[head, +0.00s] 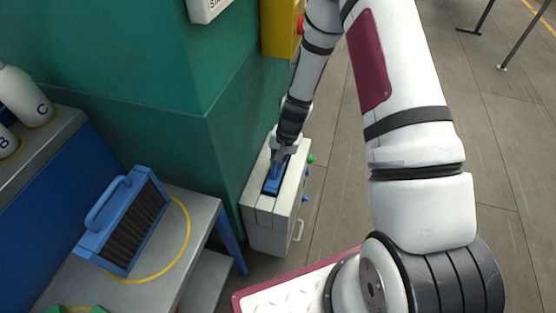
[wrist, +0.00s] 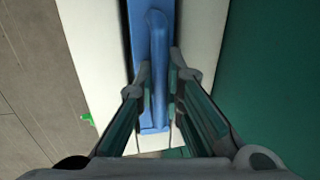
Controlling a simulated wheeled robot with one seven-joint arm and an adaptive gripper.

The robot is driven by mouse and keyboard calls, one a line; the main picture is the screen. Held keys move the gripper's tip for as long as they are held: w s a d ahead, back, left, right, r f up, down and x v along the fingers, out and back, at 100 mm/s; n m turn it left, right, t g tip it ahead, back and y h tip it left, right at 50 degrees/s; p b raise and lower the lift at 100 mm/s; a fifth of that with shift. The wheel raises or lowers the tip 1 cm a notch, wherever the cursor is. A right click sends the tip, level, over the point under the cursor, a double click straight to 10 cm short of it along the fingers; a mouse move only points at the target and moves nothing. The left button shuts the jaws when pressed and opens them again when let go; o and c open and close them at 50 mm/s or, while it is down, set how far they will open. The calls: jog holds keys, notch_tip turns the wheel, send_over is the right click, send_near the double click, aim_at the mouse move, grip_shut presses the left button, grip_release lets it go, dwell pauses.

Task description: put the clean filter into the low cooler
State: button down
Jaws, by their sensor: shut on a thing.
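The low cooler (head: 266,238) is a white box on the floor beside the green wall, with an open slot in its top. A blue filter (head: 271,187) sits in the slot, its top edge showing near the rim. My gripper (head: 280,160) is over the slot, pointing down, shut on the filter's handle. The wrist view shows both fingers (wrist: 160,82) on either side of the blue handle (wrist: 157,35), with the white cooler top around it. The filter's pleats are hidden inside the slot, so I cannot see whether they are clean.
Another blue filter (head: 125,222), with dark, dirty-looking pleats, lies on the grey table (head: 200,211) inside a yellow ring. White bottles (head: 24,97) stand on a shelf at left. A green knob (head: 311,159) projects from the cooler's right side.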

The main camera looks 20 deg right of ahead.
jog(key=shift+f, duration=0.1)
jog(key=c, duration=1.6)
grip_release()
jog(key=s+r+n+t+p, duration=0.15)
jog(key=s+r, duration=0.25)
jog(key=r, duration=0.9)
jog(key=s+r+n+p, duration=0.15)
jog(key=s+r, duration=0.25)
jog(key=r, duration=0.9)
jog(key=s+r+n+p, duration=0.15)
jog(key=s+r, duration=0.35)
jog(key=r, duration=0.8)
jog(key=s+r+n+h+p, duration=0.1)
jog(key=s+r+p, duration=0.1)
jog(key=s+r, duration=0.4)
jog(key=s+r+n+t+p, duration=0.1)
jog(key=s+r+p, duration=0.2)
jog(key=s+r, duration=0.4)
jog(key=s, duration=0.6)
jog(key=shift+d+n+h+p, duration=0.25)
jog(key=shift+n+h+p, duration=0.1)
jog(key=shift+h, duration=0.05)
